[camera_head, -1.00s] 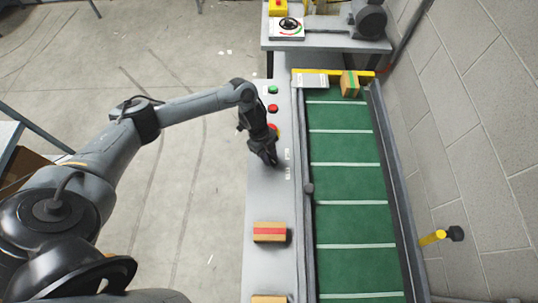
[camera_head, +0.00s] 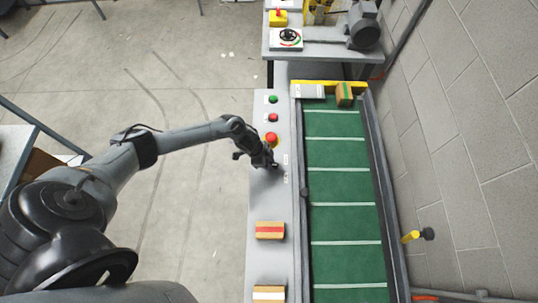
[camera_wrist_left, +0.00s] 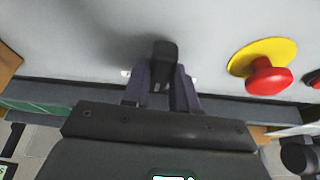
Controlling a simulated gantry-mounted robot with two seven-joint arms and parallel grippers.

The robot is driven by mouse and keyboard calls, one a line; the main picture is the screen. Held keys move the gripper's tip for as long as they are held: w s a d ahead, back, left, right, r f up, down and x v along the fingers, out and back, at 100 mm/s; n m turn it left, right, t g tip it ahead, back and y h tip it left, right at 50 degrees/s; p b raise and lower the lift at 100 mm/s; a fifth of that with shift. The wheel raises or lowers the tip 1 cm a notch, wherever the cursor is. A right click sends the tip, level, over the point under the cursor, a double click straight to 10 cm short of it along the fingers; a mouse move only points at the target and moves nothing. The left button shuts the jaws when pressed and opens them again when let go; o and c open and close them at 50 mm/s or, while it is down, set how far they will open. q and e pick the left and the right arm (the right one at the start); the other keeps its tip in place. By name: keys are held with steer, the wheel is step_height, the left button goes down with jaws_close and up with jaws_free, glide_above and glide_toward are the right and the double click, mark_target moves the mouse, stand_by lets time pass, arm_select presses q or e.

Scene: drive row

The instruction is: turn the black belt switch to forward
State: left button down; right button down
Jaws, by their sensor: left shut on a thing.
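The black belt switch (camera_wrist_left: 163,52) stands on the grey control panel (camera_wrist_left: 90,40), seen in the left wrist view. My left gripper (camera_wrist_left: 161,76) is shut on it, with one dark finger on each side of the knob. In the head view my left gripper (camera_head: 270,162) is over the panel, below the red emergency button, and hides most of the switch. Small white labels (camera_head: 285,160) lie just right of the gripper, too small to read. I cannot tell which setting the switch is at. My right gripper is not in view.
A red emergency button (camera_wrist_left: 268,76) on a yellow disc sits close to the right of the gripper in the wrist view. Green (camera_head: 273,99) and red (camera_head: 273,117) buttons are farther up the panel. A green conveyor belt (camera_head: 338,180) runs alongside; a striped box (camera_head: 270,230) sits lower on the panel.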

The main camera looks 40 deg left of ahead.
arm_select(q)
steer(key=n+p, duration=0.2)
steer(key=n+y+p, duration=0.1)
steer(key=n+t+p, duration=0.1)
steer(key=n+p, duration=0.1)
steer(key=shift+s+d+n+y+p, duration=0.1)
steer(key=shift+s+n+y+p, duration=0.2)
steer(key=shift+y+p, duration=0.1)
steer(key=n+y+p, duration=0.1)
steer(key=n+p, duration=0.1)
steer(key=n, duration=0.1)
steer(key=shift+d+t, duration=0.1)
steer(key=shift+t, duration=0.2)
steer(key=shift+f+n+y+p, duration=0.15)
steer(key=shift+n+y+p, duration=0.2)
steer(key=shift+n, duration=0.35)
steer(key=c, duration=0.9)
jaws_free()
steer(key=shift+w, duration=0.1)
